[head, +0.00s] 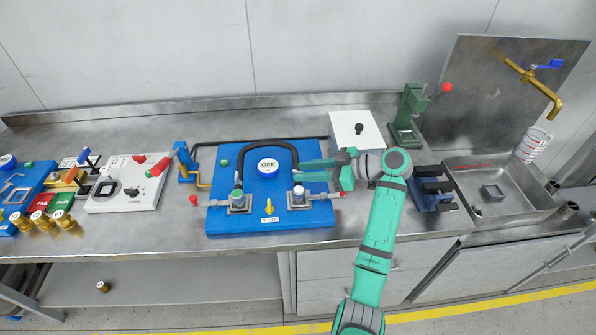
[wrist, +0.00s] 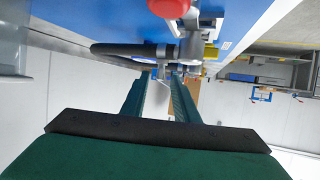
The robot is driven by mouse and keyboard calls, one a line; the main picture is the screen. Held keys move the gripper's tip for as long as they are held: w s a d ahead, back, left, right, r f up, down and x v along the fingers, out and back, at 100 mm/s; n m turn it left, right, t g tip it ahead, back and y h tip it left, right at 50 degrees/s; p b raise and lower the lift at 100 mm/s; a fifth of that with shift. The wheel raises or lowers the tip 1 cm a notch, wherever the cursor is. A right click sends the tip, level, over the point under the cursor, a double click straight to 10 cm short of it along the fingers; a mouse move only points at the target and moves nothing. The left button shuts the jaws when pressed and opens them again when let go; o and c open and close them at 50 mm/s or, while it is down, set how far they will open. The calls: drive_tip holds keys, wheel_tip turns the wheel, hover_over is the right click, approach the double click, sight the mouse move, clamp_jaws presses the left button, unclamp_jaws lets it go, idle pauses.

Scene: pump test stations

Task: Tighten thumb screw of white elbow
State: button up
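My gripper (head: 297,169) reaches in from the right over the blue test board (head: 268,224), just behind the right-hand fitting. That fitting (head: 299,196) has a pale top and may be the white elbow; a similar one with a teal top (head: 238,195) stands to its left. In the wrist view, my two green fingers (wrist: 163,76) have a gap between them, with their tips close to grey fittings (wrist: 191,48). A small grey part shows at the tips, but I cannot tell whether it is the thumb screw or whether they touch it.
A black hose (head: 268,146) arches around a round OFF display (head: 268,167) on the board. Red-ended handles stick out at both sides, the left one (head: 194,199) clearly. A white box (head: 355,130) and green press (head: 408,110) stand behind right; a sink (head: 520,200) is farther right.

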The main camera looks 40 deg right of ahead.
drive_tip(key=shift+x, duration=1.4)
drive_tip(key=shift+c, duration=0.3)
clamp_jaws()
